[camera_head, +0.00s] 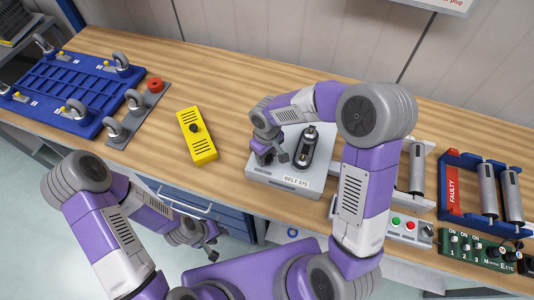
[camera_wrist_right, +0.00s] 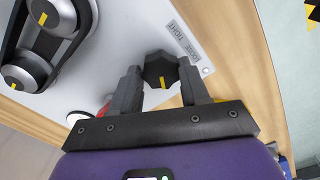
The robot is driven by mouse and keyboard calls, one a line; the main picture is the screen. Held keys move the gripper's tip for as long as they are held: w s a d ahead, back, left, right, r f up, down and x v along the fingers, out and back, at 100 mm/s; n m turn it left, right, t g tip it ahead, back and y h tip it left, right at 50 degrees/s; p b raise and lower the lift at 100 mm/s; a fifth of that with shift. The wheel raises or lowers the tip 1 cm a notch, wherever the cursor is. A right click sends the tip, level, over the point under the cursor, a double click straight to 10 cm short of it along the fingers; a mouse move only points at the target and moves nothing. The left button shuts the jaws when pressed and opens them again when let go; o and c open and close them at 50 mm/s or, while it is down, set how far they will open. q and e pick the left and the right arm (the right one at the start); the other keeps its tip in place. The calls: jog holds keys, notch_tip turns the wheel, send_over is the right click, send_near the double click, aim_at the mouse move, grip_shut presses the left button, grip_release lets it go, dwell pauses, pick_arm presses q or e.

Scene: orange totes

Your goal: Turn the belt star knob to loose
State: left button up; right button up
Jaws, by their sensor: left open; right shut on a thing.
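The black star knob (camera_wrist_right: 160,70) with a yellow mark sits on the light grey belt unit (camera_head: 257,183), beside a small printed label (camera_wrist_right: 190,45) whose words seem to read LOOSE and TIGHT. My right gripper (camera_head: 270,157) is shut on the knob, one finger on each side in the right wrist view. The knob's yellow mark points toward my gripper's palm in that view. The black belt (camera_wrist_right: 46,45) runs around two pulleys with yellow marks. In the head view the gripper mostly hides the knob. My left gripper (camera_head: 208,246) is open and empty, low in front of the bench.
A yellow box (camera_head: 198,140) with a black knob lies left of the belt unit. A blue pallet (camera_head: 70,85) with grey casters is at far left. A button panel (camera_head: 400,226), a blue rack (camera_head: 447,195) with rollers and a green switch board (camera_head: 470,248) stand right.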

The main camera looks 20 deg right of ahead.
aim_at(266, 158)
jog(key=n+p, duration=0.1)
jog(key=n, duration=0.5)
jog(key=shift+n, duration=0.3)
jog(key=n+p, duration=0.2)
jog(key=n, duration=0.3)
jog(key=n+p, duration=0.2)
jog(key=n, duration=0.4)
jog(key=shift+a+r+n+p, duration=0.1)
jog(key=shift+n+p, duration=0.3)
jog(key=n+p, duration=0.2)
jog(key=n, duration=0.3)
jog(key=shift+p, duration=0.3)
jog(key=shift+n, duration=0.4)
jog(key=o, duration=1.1)
jog(key=shift+c, duration=0.2)
notch_tip(266, 158, up, 7)
jog(key=shift+r+p, duration=0.15)
jog(key=shift+p, duration=0.25)
